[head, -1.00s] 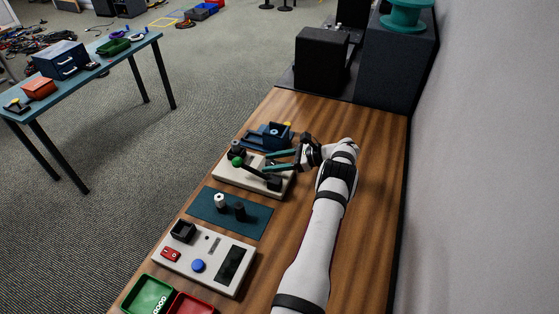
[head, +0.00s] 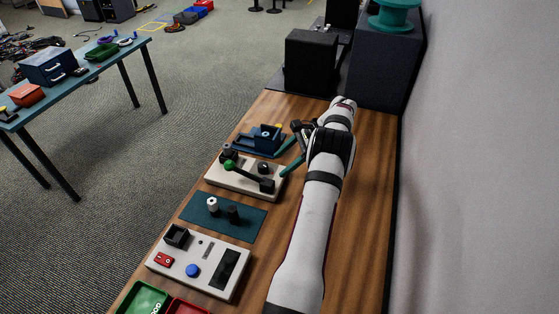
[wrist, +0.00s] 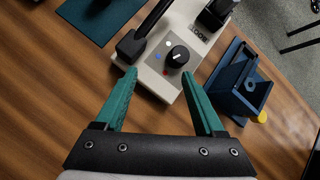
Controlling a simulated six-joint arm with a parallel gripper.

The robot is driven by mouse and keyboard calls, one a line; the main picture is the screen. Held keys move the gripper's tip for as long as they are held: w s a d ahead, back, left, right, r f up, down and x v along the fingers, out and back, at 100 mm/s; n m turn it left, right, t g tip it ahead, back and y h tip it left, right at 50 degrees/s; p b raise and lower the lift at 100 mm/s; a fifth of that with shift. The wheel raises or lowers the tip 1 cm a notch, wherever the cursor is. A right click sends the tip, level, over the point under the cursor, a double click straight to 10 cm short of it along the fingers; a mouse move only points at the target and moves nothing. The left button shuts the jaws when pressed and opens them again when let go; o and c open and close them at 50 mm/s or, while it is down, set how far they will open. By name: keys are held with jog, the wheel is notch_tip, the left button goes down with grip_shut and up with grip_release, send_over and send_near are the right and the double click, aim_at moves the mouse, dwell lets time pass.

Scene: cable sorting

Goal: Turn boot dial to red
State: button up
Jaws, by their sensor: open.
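The boot dial is a black round knob (wrist: 179,58) with a pale pointer mark, on a light grey box (wrist: 158,80). A red dot (wrist: 166,72), a blue dot (wrist: 157,55) and a white dot (wrist: 168,43) lie around it. The pointer's exact direction is too small to tell. In the head view the knob (head: 263,166) sits at the right end of the box. My gripper (wrist: 160,74), with teal fingers, is open and empty. Its fingers are spread at the box's near side, short of the knob. It also shows in the head view (head: 281,164).
A blue fixture (wrist: 240,82) is to the right in the wrist view. A teal mat (head: 224,215) and a button panel (head: 200,264) lie nearer. The wood right of my arm is clear.

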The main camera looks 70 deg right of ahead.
jog(key=w+a+r+n+g+h, duration=0.3)
jog(key=a+r+n+g+h, duration=0.15)
jog(key=r+n, duration=0.2)
jog(key=n+g+h, duration=0.2)
jog(key=n+h, duration=0.1)
jog(key=n, duration=0.3)
send_near(263, 165)
jog(key=shift+t, duration=0.25)
jog(key=x, duration=0.8)
jog(key=shift+s+d+f, duration=0.1)
jog(key=shift+s+f, duration=0.05)
jog(key=shift+f, duration=0.3)
jog(key=shift+n, duration=0.25)
grip_shut()
